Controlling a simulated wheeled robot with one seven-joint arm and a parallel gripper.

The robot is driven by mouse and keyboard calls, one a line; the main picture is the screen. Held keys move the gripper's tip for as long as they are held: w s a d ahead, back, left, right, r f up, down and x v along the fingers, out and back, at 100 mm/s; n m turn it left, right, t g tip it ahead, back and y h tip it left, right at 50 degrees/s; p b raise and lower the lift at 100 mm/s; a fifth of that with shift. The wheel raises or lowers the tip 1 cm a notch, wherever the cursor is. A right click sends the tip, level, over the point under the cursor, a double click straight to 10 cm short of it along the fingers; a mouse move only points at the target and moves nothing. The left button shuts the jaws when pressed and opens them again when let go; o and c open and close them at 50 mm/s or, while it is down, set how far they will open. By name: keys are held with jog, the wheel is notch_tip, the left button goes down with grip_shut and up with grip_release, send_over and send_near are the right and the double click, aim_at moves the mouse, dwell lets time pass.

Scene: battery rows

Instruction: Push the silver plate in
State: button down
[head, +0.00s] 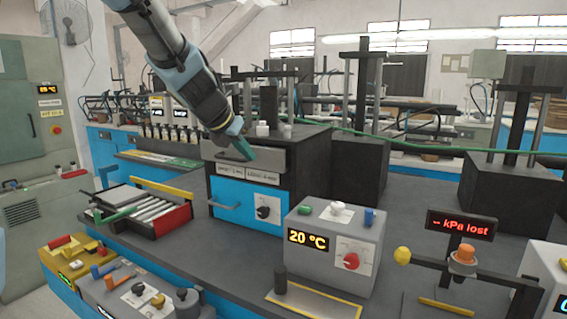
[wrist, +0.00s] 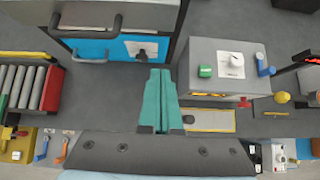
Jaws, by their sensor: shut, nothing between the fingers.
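A silver-grey plate (head: 270,160) forms the upper front of the dark press box, above a blue panel. It also shows at the top of the wrist view (wrist: 150,16), with a dark bar handle. A second pale silver plate (head: 122,195) lies at the left end of the roller tray. I cannot tell which plate is meant. My gripper (head: 246,153) has teal fingers, shut and empty. In the head view they overlap the upper front plate; I cannot tell whether they touch. In the wrist view my gripper (wrist: 160,72) points toward the press front, right of the handles.
The blue panel (head: 234,192) has a handle and black knob. A grey 20 °C box (head: 325,255) stands close on the right, and the roller tray (head: 160,214) on the left. Bare dark bench (head: 200,250) lies in front of the press.

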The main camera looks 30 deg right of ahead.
jog(key=w+d+r+x, duration=0.1)
jog(key=r+x, duration=0.1)
jog(key=x, duration=1)
jog(key=shift+d+f, duration=0.3)
jog(key=shift+d, duration=0.35)
jog(key=shift+d+p, duration=0.1)
jog(key=shift+p, duration=0.2)
